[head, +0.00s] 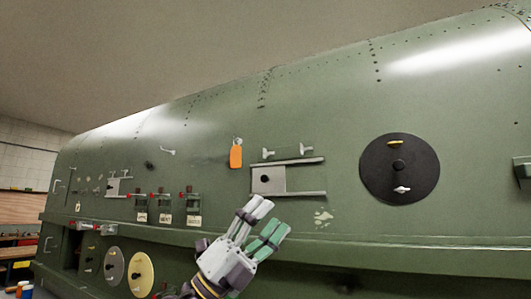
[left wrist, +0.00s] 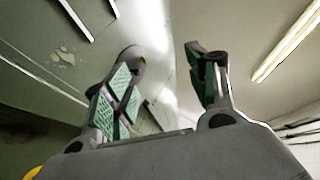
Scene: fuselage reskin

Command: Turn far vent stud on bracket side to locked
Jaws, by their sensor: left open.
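Two pale wing studs (head: 267,153) stand above a grey bracket with a sliding plate (head: 268,180), left of the disc. I cannot tell which of these is the vent stud named. My left gripper (head: 270,217) is open and empty, below the bracket and apart from the studs. In the left wrist view its fingers (left wrist: 160,65) are spread with nothing between them. My right gripper is not in view.
An orange tag (head: 236,156) hangs left of the bracket. Red-handled switches with labels (head: 165,217) line the panel further left. Grey and yellow discs (head: 141,274) sit below the ledge. A green box (head: 523,170) juts out at the right edge. A ledge runs beneath the bracket.

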